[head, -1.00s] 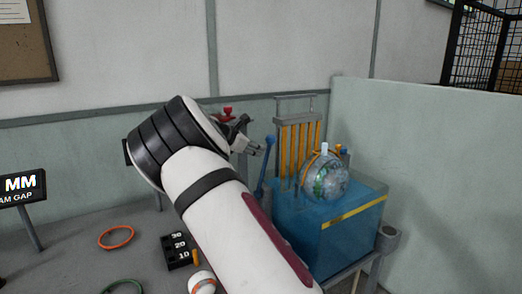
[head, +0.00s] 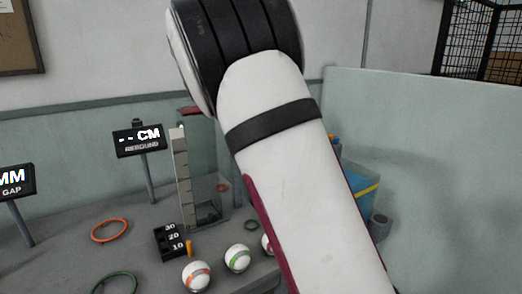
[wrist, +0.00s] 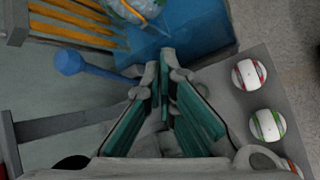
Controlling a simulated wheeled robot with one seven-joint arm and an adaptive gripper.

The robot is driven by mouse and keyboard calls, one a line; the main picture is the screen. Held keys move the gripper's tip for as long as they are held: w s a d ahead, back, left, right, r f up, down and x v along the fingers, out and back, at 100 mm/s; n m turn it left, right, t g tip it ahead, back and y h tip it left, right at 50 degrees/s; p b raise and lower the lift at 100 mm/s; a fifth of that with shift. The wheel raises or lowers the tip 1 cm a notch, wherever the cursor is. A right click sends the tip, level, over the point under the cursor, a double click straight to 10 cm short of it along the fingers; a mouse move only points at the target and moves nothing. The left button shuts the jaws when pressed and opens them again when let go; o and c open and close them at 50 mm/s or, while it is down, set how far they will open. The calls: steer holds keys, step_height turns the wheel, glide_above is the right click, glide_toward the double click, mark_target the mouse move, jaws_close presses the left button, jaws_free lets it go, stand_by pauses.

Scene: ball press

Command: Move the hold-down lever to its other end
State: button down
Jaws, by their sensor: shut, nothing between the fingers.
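The hold-down lever, a blue rod with a round blue knob (wrist: 68,62), lies to the left of my gripper in the wrist view. Its rod runs right toward my fingertips; I cannot tell whether they touch it. My gripper (wrist: 158,75) is shut with nothing between its fingers. The blue press box (wrist: 195,25) is beyond the fingertips. A clear ball (wrist: 133,8) and yellow bars (wrist: 75,22) show at the top left. In the head view my arm hides the lever, my gripper and most of the press; only the box's right side (head: 366,200) shows.
White balls with a red stripe (wrist: 249,73) and a green stripe (wrist: 267,125) lie on the grey table at the right. The head view shows a rebound column (head: 182,180), a display (head: 139,140) and an orange ring (head: 109,230) to the left of my arm.

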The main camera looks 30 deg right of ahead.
steer(key=s+a+m+y+b, duration=0.1)
steer(key=s+a+m+y, duration=0.3)
steer(key=s, duration=0.7)
steer(key=s+a+f+m+y, duration=0.1)
steer(key=s+a+m, duration=0.2)
steer(key=s+a, duration=0.5)
steer(key=s+a+m+y+b, duration=0.1)
steer(key=s+a+m+y, duration=0.2)
steer(key=s, duration=1)
steer(key=w+d+f+n+t+h+b, duration=0.1)
steer(key=w+d+f+n+t+b, duration=0.45)
steer(key=w, duration=0.55)
steer(key=w+d+f+n+t+h+b, duration=0.2)
steer(key=w+d+f+n+t+b, duration=0.1)
steer(key=w+d+t+b, duration=0.6)
steer(key=w+d+f+n+t+h+b, duration=0.1)
steer(key=w+d+f+n+t+b, duration=0.4)
steer(key=w, duration=0.7)
steer(key=w+d+r+b, duration=0.1)
steer(key=w+r, duration=0.2)
steer(key=w, duration=0.3)
steer(key=w+d+r+g+b, duration=0.1)
steer(key=w+d+r, duration=0.1)
steer(key=w, duration=0.4)
steer(key=shift+w+r+m, duration=0.25)
steer(key=shift+r+m, duration=0.1)
steer(key=shift+r, duration=0.35)
